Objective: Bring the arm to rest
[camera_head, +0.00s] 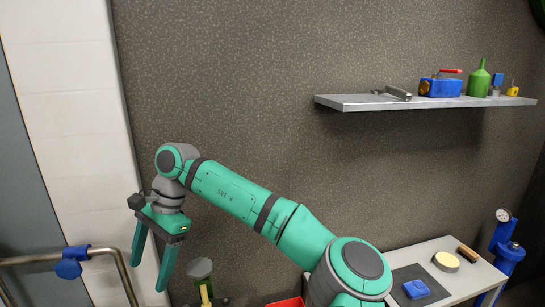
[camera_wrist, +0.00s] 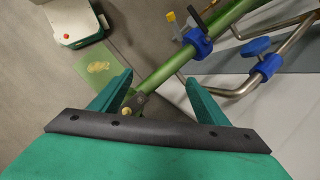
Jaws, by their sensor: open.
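My gripper (camera_head: 154,262) hangs downward at the left of the head view, at the end of my green arm. Its two fingers are spread apart and nothing is between them. The wrist view also shows my gripper (camera_wrist: 158,92) open, above a green pipe (camera_wrist: 170,68) that runs diagonally below it. I cannot tell how far the fingers are from that pipe. My arm is raised and bent in front of the dark speckled wall.
A metal pipe with a blue clamp (camera_head: 70,262) stands left of my gripper. A wall shelf (camera_head: 345,103) holds a blue toolbox (camera_head: 440,88) and a green bottle (camera_head: 479,79). A white table (camera_head: 456,284) with a blue block (camera_head: 416,289) stands at lower right. A blue pump (camera_head: 505,250) is beside it.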

